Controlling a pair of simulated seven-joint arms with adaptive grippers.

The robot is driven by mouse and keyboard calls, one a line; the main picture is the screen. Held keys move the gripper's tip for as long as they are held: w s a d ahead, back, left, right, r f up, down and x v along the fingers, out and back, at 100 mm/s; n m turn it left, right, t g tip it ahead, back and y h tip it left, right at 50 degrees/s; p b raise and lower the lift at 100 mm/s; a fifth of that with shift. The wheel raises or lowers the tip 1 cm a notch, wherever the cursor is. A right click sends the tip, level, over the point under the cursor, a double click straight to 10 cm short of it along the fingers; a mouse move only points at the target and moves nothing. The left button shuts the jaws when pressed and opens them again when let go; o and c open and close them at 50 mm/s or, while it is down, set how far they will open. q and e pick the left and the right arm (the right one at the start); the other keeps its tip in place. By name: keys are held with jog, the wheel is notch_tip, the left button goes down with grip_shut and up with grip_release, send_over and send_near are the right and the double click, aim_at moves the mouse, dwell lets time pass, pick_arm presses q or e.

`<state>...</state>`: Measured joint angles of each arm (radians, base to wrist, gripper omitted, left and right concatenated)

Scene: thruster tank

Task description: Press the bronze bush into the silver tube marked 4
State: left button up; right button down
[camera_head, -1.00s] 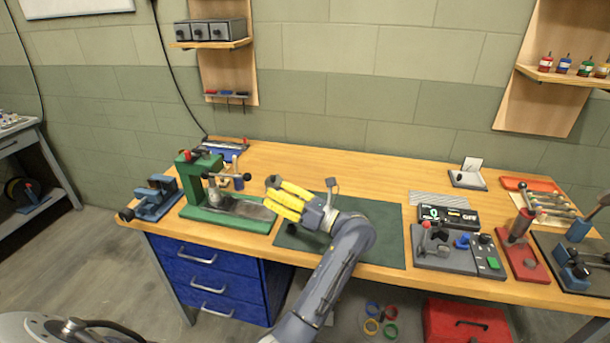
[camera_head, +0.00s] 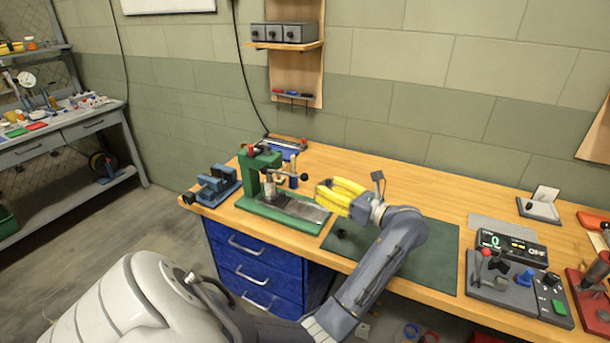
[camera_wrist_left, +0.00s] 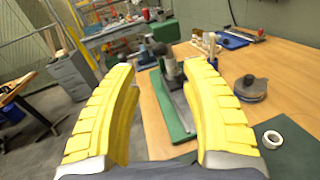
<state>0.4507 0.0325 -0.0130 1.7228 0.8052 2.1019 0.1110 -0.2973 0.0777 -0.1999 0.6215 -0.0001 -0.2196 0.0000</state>
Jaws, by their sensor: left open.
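The green press (camera_head: 262,166) stands on the left part of the bench, with a silver cylindrical part (camera_head: 269,188) under its ram. My left gripper (camera_head: 328,190) is to the right of the press, above the bench, with its yellow fingers pointing left toward it. In the left wrist view the fingers (camera_wrist_left: 162,68) are wide apart with nothing between them, and the press's green base (camera_wrist_left: 176,105) shows beyond the gap. A pale ring (camera_wrist_left: 272,139) lies right of the fingers. I cannot make out the bronze bush or a tube marked 4. My right gripper is out of view.
A blue vise (camera_head: 214,185) stands left of the press. A dark green mat (camera_head: 430,262) lies under my left arm. A control box (camera_head: 500,285) with a display stands to the right. A dark knobbed object (camera_wrist_left: 250,88) stands near the right finger. The bench behind is mostly clear.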

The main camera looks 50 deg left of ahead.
aim_at(304, 176)
pick_arm(q)
jog(key=a, duration=0.6)
jog(key=s+a, duration=0.1)
jog(key=a, duration=0.2)
jog(key=shift+s, duration=0.1)
jog(key=shift+c, duration=0.4)
grip_shut()
jog(key=shift+f, duration=0.1)
